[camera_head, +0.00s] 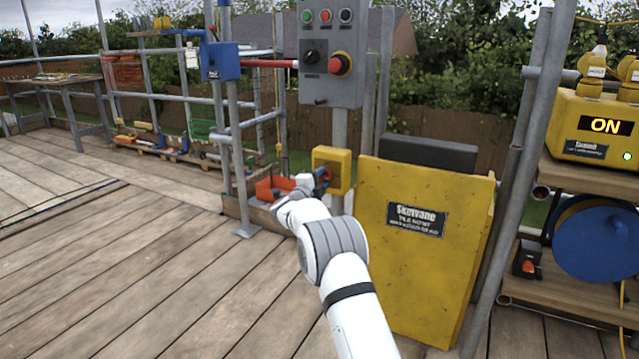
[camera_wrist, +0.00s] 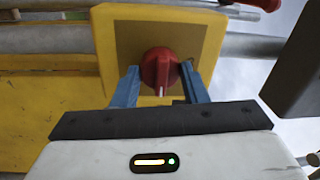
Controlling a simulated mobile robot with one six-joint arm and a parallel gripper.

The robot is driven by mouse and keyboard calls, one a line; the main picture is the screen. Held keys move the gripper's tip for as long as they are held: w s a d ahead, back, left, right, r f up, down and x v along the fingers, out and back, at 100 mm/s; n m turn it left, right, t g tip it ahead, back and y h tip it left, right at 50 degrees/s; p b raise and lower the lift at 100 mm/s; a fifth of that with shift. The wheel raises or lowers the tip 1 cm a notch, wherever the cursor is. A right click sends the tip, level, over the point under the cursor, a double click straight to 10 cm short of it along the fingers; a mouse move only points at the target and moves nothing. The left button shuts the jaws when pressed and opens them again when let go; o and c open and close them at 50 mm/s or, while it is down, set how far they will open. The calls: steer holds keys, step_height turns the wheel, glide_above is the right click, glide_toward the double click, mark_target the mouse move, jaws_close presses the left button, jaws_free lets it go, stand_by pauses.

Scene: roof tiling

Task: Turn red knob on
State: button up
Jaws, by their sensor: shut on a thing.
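The red knob (camera_wrist: 160,70) sits on a yellow box (camera_wrist: 112,38) in the wrist view. My gripper (camera_wrist: 161,80) has its two blue fingers on either side of the knob, shut on it. A white mark on the knob points down in the wrist view. In the head view the yellow box (camera_head: 344,158) is fixed to a post below the grey control panel (camera_head: 333,50). My gripper (camera_head: 322,180) reaches it, and the knob is mostly hidden there.
A yellow panel (camera_head: 400,270) stands just right of my arm. The control panel carries another red knob (camera_head: 340,64) and several buttons. A yellow unit (camera_head: 575,115) at the right reads ON. A blue reel (camera_head: 592,243) sits below it.

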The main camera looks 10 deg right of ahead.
steer(key=shift+a+r, duration=0.1)
steer(key=shift+r, duration=0.05)
steer(key=o, duration=1)
steer(key=shift+c, duration=0.2)
steer(key=p+v, duration=0.2)
steer(key=v, duration=0.5)
steer(key=shift+s+a, duration=0.2)
steer(key=shift+s, duration=0.1)
